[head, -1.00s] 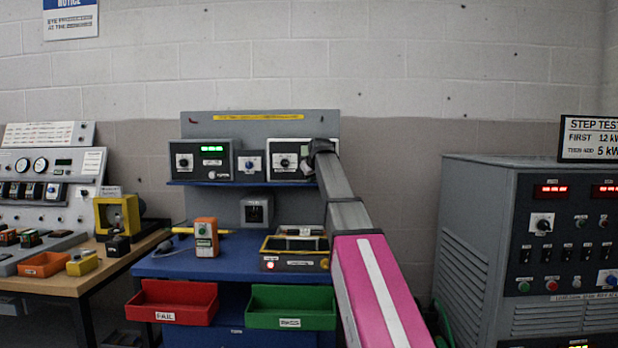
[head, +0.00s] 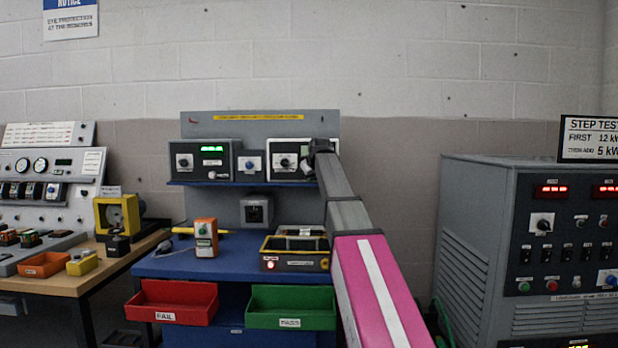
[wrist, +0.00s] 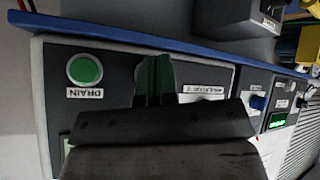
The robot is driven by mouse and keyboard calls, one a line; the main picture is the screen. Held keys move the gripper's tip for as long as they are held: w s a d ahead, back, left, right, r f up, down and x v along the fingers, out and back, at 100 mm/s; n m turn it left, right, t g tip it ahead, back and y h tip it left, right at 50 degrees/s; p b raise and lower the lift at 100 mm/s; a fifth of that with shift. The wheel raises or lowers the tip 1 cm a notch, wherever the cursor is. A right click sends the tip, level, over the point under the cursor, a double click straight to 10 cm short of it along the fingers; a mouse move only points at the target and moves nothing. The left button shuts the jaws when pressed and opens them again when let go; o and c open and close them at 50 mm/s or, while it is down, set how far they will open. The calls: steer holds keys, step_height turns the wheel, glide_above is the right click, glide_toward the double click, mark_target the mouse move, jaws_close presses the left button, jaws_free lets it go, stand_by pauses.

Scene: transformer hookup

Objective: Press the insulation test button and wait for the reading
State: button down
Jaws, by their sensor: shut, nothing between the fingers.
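The white-edged instrument (head: 287,148) stands at the right end of the blue shelf, with a black knob on its face. My gripper (head: 318,148) is at its right side, and the arm hides part of its face. In the wrist view the picture is turned over; my gripper (wrist: 155,65) is shut and empty in front of the panel (wrist: 60,120). A green button (wrist: 84,68) labelled DRAIN shows clear to the left. A label (wrist: 205,91), too small to read surely, is partly hidden by my gripper. Whatever lies behind the fingertips is hidden, so contact cannot be told.
A dark meter (head: 200,170) with a green display shares the blue shelf (head: 235,184) with a small blue-knob box (head: 250,166). Below, a yellow-and-black fixture (head: 285,265) and an orange handheld unit (head: 205,228) sit on the blue bench. Red (head: 172,300) and green (head: 290,306) bins hang in front.

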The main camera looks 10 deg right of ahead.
steer(key=shift+w+d, duration=0.1)
steer(key=shift+w, duration=0.3)
stand_by(0.4)
steer(key=shift+s, duration=0.1)
steer(key=shift+s+a, duration=0.2)
steer(key=shift+s, duration=0.6)
steer(key=shift+s, duration=0.1)
steer(key=shift+s+a, duration=0.2)
steer(key=shift+s, duration=0.75)
steer(key=shift+s+a, duration=0.2)
steer(key=shift+s, duration=0.75)
steer(key=shift+s+a, duration=0.2)
steer(key=shift+s, duration=0.75)
